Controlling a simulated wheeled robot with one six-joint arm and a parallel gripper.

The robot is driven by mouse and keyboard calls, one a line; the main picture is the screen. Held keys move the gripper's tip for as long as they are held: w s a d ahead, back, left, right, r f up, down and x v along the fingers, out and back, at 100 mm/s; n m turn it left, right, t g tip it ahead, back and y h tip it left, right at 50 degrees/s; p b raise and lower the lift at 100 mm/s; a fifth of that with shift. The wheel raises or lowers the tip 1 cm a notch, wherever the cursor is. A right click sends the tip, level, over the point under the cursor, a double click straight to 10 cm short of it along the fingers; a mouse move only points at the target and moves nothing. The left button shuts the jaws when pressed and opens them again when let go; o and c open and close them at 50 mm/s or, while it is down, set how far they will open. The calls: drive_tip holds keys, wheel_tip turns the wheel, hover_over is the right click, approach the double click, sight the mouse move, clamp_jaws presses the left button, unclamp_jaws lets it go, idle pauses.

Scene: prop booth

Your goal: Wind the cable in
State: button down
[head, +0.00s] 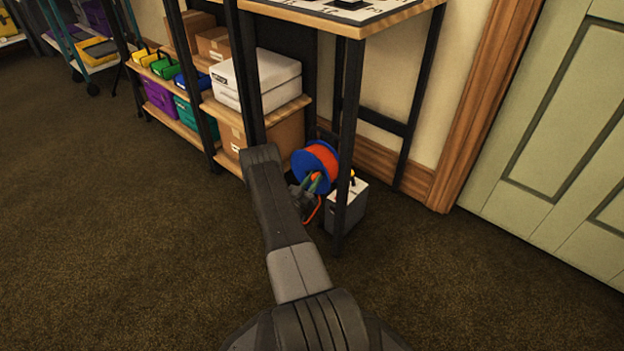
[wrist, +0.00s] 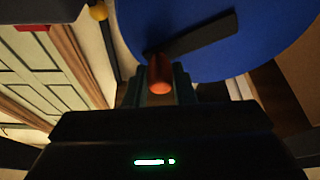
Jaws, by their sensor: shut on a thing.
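A cable reel (head: 303,160) with blue side discs and orange cable (head: 322,158) stands low by a dark table leg. In the wrist view its blue disc (wrist: 225,40) fills the upper right, with a black crank arm (wrist: 200,36) across it. My gripper (head: 314,183) is at the reel's near face. In the wrist view my gripper (wrist: 160,82) is shut on the orange crank handle (wrist: 160,70), which sits between the fingertips. A bit of orange cable (head: 313,211) hangs in a loop below my gripper. My arm hides part of the reel's surroundings.
Shelves (head: 285,112) with a white case (head: 272,78) and cartons stand to the left. A green door (head: 560,150) is at right. The carpet in front is clear.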

drive_tip(key=shift+f, duration=0.1)
idle(0.4)
drive_tip(key=c, duration=1.2)
unclamp_jaws()
drive_tip(key=p+v, duration=0.3)
drive_tip(key=v, duration=1.1)
drive_tip(key=shift+d, duration=0.1)
drive_tip(key=b+x, duration=0.3)
drive_tip(key=x, duration=1.1)
